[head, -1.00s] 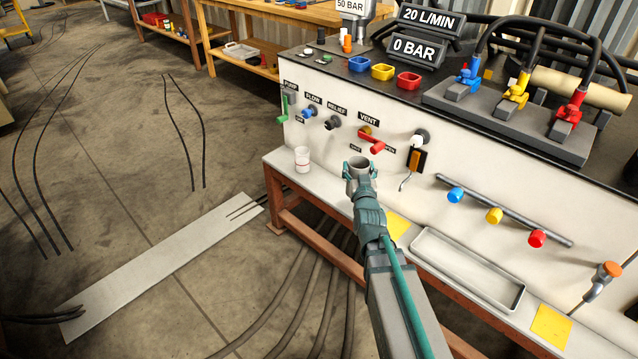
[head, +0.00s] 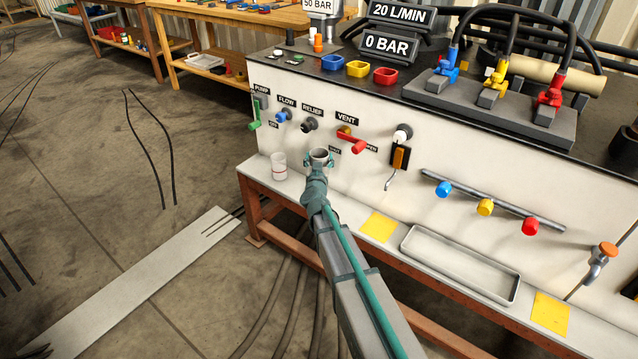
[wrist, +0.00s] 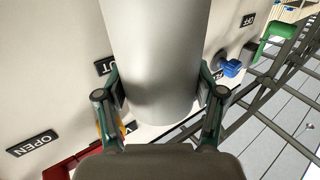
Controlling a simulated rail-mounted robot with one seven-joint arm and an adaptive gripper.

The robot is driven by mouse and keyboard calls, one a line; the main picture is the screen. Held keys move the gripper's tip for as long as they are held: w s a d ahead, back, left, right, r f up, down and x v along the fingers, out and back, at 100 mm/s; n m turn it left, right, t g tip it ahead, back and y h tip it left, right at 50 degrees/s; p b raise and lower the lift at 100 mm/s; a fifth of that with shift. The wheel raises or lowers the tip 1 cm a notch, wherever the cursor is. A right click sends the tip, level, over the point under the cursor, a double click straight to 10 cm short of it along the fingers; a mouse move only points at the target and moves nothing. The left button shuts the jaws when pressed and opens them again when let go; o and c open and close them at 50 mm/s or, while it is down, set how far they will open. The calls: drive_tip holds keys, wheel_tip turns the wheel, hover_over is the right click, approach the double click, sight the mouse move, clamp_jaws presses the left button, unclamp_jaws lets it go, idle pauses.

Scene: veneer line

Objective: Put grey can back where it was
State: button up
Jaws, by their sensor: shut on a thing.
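The grey can (head: 320,155) is held upright between the fingers of my gripper (head: 319,163), its open top showing. In the head view it is in front of the panel, over or near the white bench shelf (head: 345,210); whether its base touches the shelf is hidden by my arm. In the wrist view the grey can (wrist: 160,60) fills the middle, with a finger of my gripper (wrist: 161,98) pressed on each side. Two yellow squares lie on the shelf, the nearer one to my gripper (head: 378,227) just right of my arm.
A white cup with a red line (head: 279,166) stands on the shelf just left of the can. The red vent lever (head: 352,141) sticks out of the panel close right of the can. A shallow grey tray (head: 461,264) lies farther right, before the second yellow square (head: 550,312).

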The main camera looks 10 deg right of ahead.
drive_tip(key=shift+f+b, duration=1.15)
drive_tip(key=shift+f, duration=2.25)
drive_tip(key=shift+f, duration=0.2)
drive_tip(key=o, duration=1.5)
drive_tip(key=shift+r, duration=0.1)
